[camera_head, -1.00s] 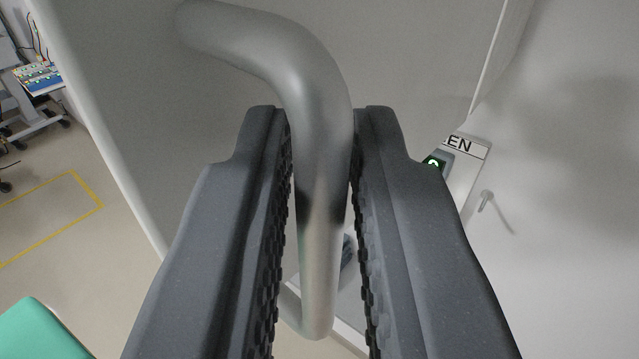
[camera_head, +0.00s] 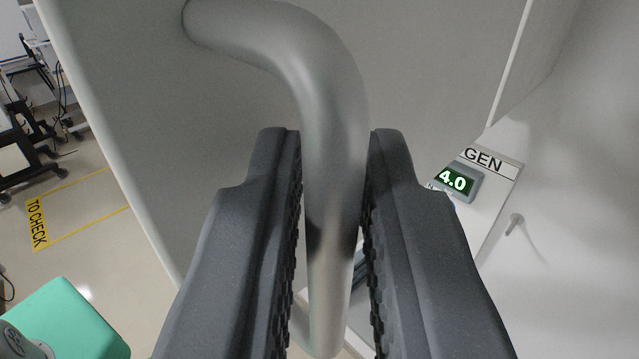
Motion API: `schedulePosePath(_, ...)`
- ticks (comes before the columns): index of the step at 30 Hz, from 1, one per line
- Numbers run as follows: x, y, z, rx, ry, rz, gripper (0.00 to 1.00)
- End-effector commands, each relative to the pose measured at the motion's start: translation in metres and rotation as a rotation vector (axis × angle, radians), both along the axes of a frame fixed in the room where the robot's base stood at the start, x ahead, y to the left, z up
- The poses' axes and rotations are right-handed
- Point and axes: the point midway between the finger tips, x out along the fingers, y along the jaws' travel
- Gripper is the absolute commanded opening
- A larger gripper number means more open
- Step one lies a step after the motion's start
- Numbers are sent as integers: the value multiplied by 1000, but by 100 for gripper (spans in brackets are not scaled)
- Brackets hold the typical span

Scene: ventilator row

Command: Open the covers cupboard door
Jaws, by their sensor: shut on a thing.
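The cupboard door (camera_head: 130,110) is a grey panel that fills the upper middle of the view, with its free edge running down the left side. A thick grey bar handle (camera_head: 335,120) curves out from it and runs down between the fingers of my gripper (camera_head: 335,140). My gripper is shut on the handle, one dark ribbed finger on each side. The lower end of the handle shows below, between the fingers. The door's hinges are not in view.
At right, a panel with a "GEN" label (camera_head: 484,160) and a display reading 4.0 (camera_head: 453,180) stands by a white wall with a small hook (camera_head: 514,222). At lower left are a green box (camera_head: 70,320) and yellow floor marking "TO CHECK" (camera_head: 37,224). Wheeled stands (camera_head: 25,140) are farther back.

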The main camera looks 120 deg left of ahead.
Motion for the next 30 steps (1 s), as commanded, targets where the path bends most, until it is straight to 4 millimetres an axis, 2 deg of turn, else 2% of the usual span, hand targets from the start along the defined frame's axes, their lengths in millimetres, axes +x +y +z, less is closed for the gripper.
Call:
schedulePosePath(1,2,-2,-5,-8,5,0,0)
schedulePosePath(12,1,-2,-4,-7,4,2,0)
schedulePosePath(13,1,-2,-4,-7,4,2,16)
schedulePosePath(15,1,-2,-4,-6,4,2,32)
schedulePosePath(30,-1,-2,0,0,0,2,32)
